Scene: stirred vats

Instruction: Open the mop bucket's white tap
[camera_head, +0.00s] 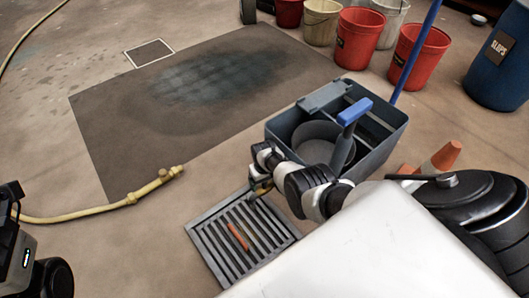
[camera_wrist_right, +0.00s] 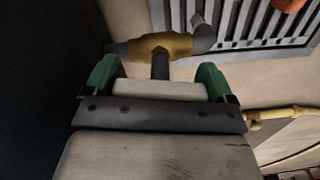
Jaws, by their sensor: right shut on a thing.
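The mop bucket (camera_head: 385,155) is a grey-blue tub with a wringer and a blue-topped lever, right of centre in the head view. Its tap shows in the right wrist view as a brass body (camera_wrist_right: 172,44) with a dark stem leading to a pale, whitish handle (camera_wrist_right: 158,90). My right gripper (camera_wrist_right: 158,84) has its green-tipped fingers on both sides of this handle and is shut on it. In the head view my right gripper (camera_head: 260,184) is low at the bucket's near-left side and hides most of the tap. My left gripper is out of view; only parts of that arm show.
A floor drain grate (camera_head: 205,236) with an orange item (camera_head: 238,237) lies below the tap. A yellow hose (camera_head: 95,211) lies to the left. The dark mat (camera_head: 120,130) is clear.

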